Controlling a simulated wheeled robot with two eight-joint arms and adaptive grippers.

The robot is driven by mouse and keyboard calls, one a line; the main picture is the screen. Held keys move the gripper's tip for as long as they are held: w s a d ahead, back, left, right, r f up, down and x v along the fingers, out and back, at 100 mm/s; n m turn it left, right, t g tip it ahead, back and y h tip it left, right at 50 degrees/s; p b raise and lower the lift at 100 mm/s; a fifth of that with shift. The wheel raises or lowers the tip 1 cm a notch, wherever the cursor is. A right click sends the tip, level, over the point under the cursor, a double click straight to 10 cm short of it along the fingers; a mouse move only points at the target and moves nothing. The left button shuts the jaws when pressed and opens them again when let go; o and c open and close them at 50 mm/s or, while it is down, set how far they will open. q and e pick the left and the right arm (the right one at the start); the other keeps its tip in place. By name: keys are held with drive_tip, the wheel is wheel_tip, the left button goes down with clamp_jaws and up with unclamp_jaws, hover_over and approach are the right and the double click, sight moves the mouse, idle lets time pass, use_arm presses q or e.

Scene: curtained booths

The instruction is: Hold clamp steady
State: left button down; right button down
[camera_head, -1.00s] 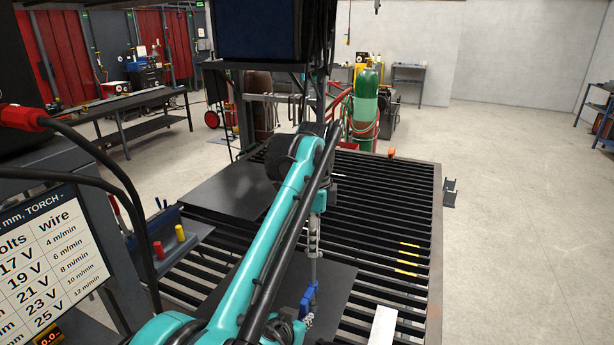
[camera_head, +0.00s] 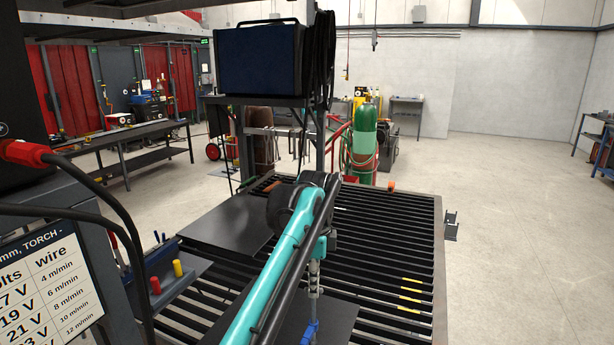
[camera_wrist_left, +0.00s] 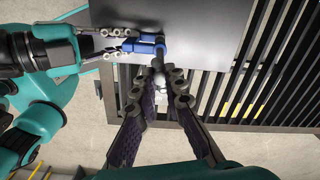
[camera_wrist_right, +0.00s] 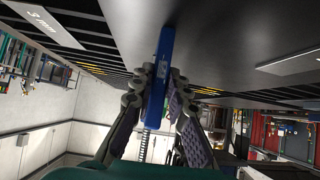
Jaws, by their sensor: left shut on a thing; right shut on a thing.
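The blue clamp (camera_head: 310,331) shows at the bottom edge of the head view, over a dark plate (camera_head: 336,322). My left gripper (camera_head: 315,283) reaches down to it. In the left wrist view, the left fingers (camera_wrist_left: 165,78) are closed around a dark, narrow part just below the clamp's blue body (camera_wrist_left: 147,44). My right gripper (camera_wrist_left: 122,36) comes in from the left there, its fingers at the blue body. In the right wrist view, the right fingers (camera_wrist_right: 154,82) are shut on the blue bar (camera_wrist_right: 160,60), beside the plate (camera_wrist_right: 210,35).
The plate lies on a slatted table (camera_head: 400,255). Another dark plate (camera_head: 228,222) lies farther back. Red and yellow handled tools (camera_head: 176,269) stand on a shelf at left. A wire table sign (camera_head: 45,285) and thick cables are nearby. Open floor (camera_head: 520,230) is at right.

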use_arm(q)
drive_tip(key=n, duration=1.1)
drive_tip(key=shift+n, duration=0.4)
drive_tip(key=shift+n, duration=1)
drive_tip(key=n, duration=0.9)
drive_tip(key=shift+n, duration=0.5)
